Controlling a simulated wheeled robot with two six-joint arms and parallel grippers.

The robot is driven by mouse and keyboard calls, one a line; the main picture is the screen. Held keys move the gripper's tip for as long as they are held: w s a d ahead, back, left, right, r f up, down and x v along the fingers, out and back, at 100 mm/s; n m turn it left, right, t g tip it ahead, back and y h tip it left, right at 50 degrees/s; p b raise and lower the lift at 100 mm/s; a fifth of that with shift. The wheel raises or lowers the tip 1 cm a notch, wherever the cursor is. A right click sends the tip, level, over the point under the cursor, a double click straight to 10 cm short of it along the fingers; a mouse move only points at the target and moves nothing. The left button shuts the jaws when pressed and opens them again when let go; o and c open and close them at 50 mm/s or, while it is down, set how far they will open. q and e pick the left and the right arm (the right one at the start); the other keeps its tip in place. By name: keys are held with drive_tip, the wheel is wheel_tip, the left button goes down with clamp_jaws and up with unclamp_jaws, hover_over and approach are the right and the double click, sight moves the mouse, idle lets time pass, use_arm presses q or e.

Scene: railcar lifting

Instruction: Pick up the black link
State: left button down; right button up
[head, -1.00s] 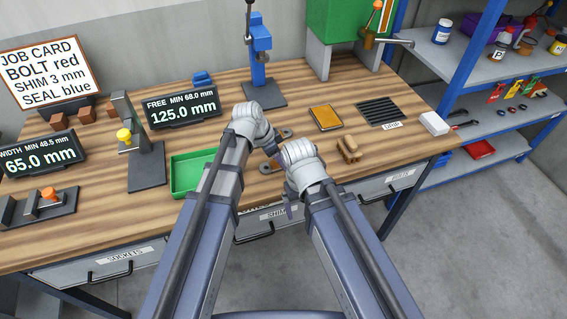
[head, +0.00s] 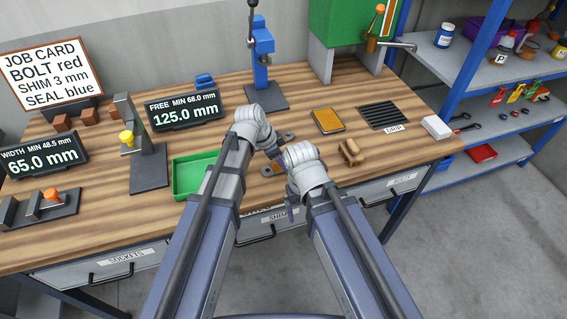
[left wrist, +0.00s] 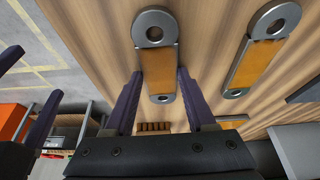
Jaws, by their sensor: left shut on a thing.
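No link in view looks black. In the left wrist view, a grey link with ring ends and an orange middle (left wrist: 158,58) lies between the fingers of my left gripper (left wrist: 159,80), which is shut on it. A second such link (left wrist: 258,50) lies to its right, apart from it. In the head view, the left gripper (head: 274,152) points down at the bench, and a grey ring end (head: 266,170) shows beside it; the rest is mostly hidden by my arms. My right gripper (head: 291,202) hangs at the bench's front edge, with its fingers apart and empty.
A green tray (head: 186,190) stands left of my left arm. An orange pad (head: 327,121), a brown block (head: 350,153) and a dark grille (head: 383,114) are to the right. A blue press (head: 262,60) stands behind. Drawers run below the bench's front edge.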

wheel_tip(320, 180, up, 10)
drive_tip(key=p, duration=1)
